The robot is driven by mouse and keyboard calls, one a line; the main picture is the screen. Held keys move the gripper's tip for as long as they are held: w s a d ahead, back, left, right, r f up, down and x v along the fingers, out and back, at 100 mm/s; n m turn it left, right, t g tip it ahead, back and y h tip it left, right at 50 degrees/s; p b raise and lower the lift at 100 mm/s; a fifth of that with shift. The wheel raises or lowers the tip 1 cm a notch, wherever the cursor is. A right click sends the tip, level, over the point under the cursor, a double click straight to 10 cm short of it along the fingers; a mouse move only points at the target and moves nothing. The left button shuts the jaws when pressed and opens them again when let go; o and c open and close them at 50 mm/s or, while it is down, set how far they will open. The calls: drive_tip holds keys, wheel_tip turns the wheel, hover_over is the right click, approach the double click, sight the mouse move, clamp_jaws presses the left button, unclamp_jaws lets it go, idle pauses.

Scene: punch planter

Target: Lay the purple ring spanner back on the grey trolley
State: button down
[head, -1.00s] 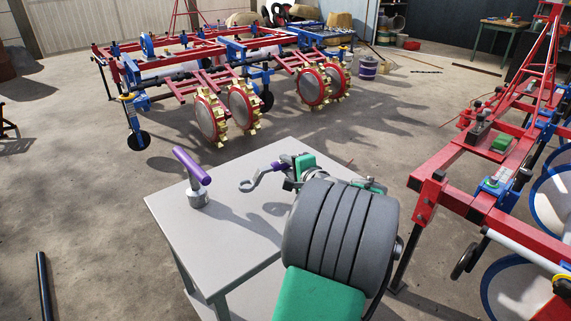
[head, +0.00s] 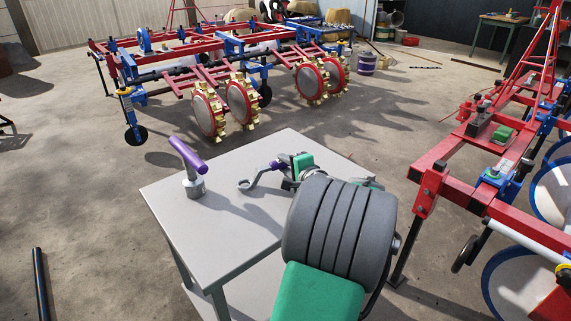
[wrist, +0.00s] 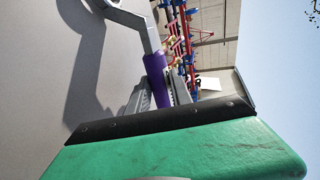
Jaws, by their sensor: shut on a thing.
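The ring spanner has a grey metal ring end (head: 246,184) and a purple handle (wrist: 157,80). My gripper (wrist: 160,100) is shut on the purple handle, and the metal shank and ring reach out beyond the jaws. In the head view my gripper (head: 292,166) is over the grey trolley (head: 222,236), with the spanner close above its top. Whether the spanner touches the top cannot be told. Most of the handle is hidden by the jaws and my arm.
A tool with a purple T-handle and grey socket (head: 194,187) stands upright on the trolley's left part. A red and blue planter frame (head: 480,205) is at the right, another (head: 190,62) at the back. The trolley top between the T-handle tool and the spanner is bare.

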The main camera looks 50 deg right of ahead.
drive_tip(key=shift+f, duration=0.25)
drive_tip(key=c, duration=1.1)
unclamp_jaws()
drive_tip(key=shift+f, duration=0.1)
